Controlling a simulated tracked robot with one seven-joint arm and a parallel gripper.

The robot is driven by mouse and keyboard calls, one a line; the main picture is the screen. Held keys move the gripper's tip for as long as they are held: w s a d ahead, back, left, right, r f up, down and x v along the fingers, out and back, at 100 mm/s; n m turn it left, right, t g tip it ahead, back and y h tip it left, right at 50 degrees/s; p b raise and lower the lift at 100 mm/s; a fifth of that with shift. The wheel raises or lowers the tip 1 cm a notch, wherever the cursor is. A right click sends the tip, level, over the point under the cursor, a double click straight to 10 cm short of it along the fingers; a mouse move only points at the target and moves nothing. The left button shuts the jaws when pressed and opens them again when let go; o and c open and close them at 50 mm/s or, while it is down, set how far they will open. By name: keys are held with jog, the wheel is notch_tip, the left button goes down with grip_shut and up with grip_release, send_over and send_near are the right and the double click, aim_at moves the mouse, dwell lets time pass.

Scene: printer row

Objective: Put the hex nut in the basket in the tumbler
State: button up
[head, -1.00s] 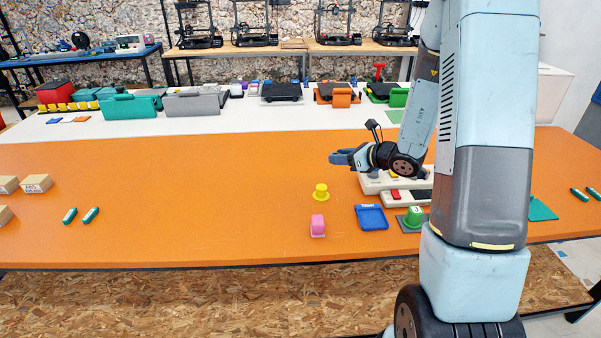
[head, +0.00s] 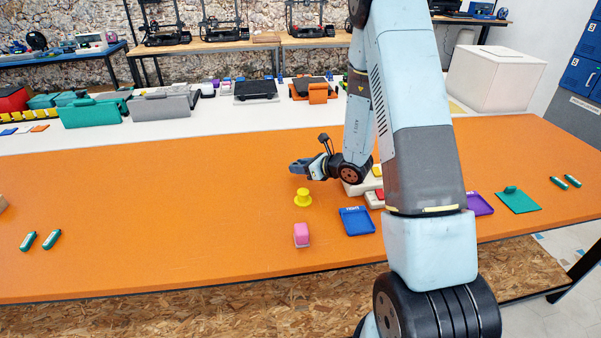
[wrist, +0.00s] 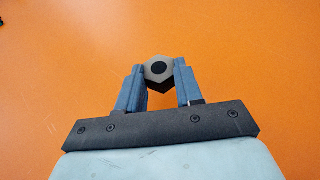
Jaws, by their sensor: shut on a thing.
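My gripper (wrist: 159,88) is shut on a grey hex nut (wrist: 151,68) with a dark hole, held between the two blue fingertips in the wrist view. In the head view my gripper (head: 298,167) is above the orange table, just behind a yellow flanged piece (head: 303,198); the nut is too small to make out there. I cannot identify a basket or a tumbler in either view. My arm covers part of the table at the right.
On the orange table (head: 170,210) are a pink block (head: 301,235), a blue tray (head: 357,221), a purple tray (head: 479,204), a green plate with a knob (head: 517,200) and green cylinders (head: 51,239). The table's left middle is clear.

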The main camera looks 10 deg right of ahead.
aim_at(300, 180)
jog(key=shift+f, duration=1.45)
jog(key=o, duration=1)
